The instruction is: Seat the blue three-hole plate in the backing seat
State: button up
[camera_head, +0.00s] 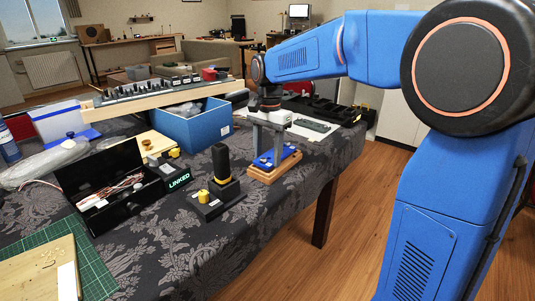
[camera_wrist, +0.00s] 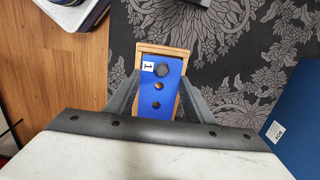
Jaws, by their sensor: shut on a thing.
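The blue three-hole plate (camera_wrist: 170,90) has a white label marked 1 and dark round features in a row; the top one is larger. It also shows in the head view (camera_head: 276,159). The light wooden backing seat (camera_head: 273,174) sits near the table's right edge, and its rim (camera_wrist: 163,49) shows around the plate's top and sides in the wrist view. My gripper (camera_head: 267,157) points down and is shut on the plate, with grey fingers (camera_wrist: 158,92) at its two sides. The plate lies over or within the seat; I cannot tell whether it rests on the seat's bottom.
A black base with an upright handle and yellow knob (camera_head: 203,197) stands left of the seat. A blue bin (camera_head: 195,128) is behind. An open black box (camera_head: 125,211), a LINKED block (camera_head: 178,181) and a green mat (camera_head: 88,245) lie farther left. The floor is beyond the table's right edge.

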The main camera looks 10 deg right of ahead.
jog(key=shift+f, duration=0.3)
jog(key=shift+r, duration=0.45)
jog(key=shift+d, duration=0.1)
dwell(0.6)
jog(key=shift+f, duration=0.45)
dwell(0.9)
jog(key=shift+r, duration=0.5)
